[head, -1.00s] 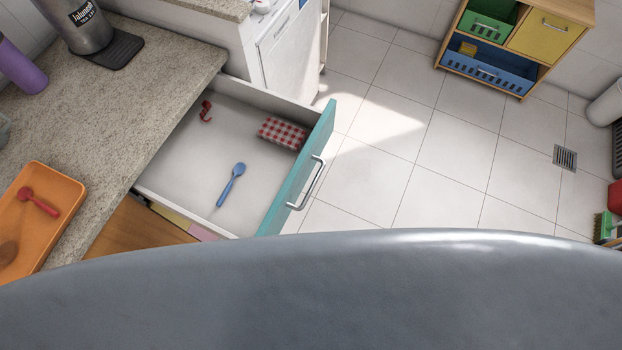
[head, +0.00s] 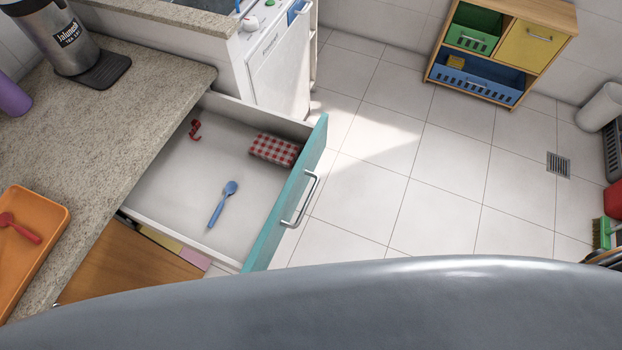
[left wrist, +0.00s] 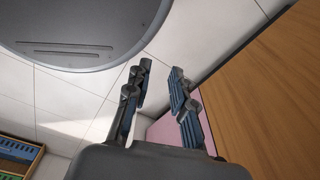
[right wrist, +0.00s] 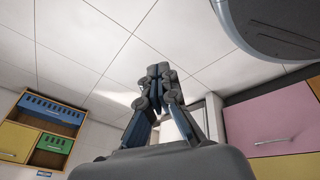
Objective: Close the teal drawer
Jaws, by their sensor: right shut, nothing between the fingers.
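The teal drawer (head: 290,205) is pulled well out from under the counter in the head view, with its metal bar handle (head: 307,198) facing right. Inside lie a blue spoon (head: 221,205), a red-and-white checked cloth (head: 274,150) and a small red item (head: 195,130). My left gripper (left wrist: 160,80) is open and empty in the left wrist view, near wooden and pink fronts. My right gripper (right wrist: 158,72) is shut and empty in the right wrist view, over floor tiles. Neither gripper shows in the head view, so their distance to the drawer is unclear.
The granite counter (head: 120,120) holds an orange tray (head: 50,205), a steel flask (head: 62,38) and a purple item (head: 12,97). A white appliance (head: 280,70) stands beyond the drawer. A wooden shelf unit (head: 505,50) stands farther back. The tiled floor right of the drawer is clear.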

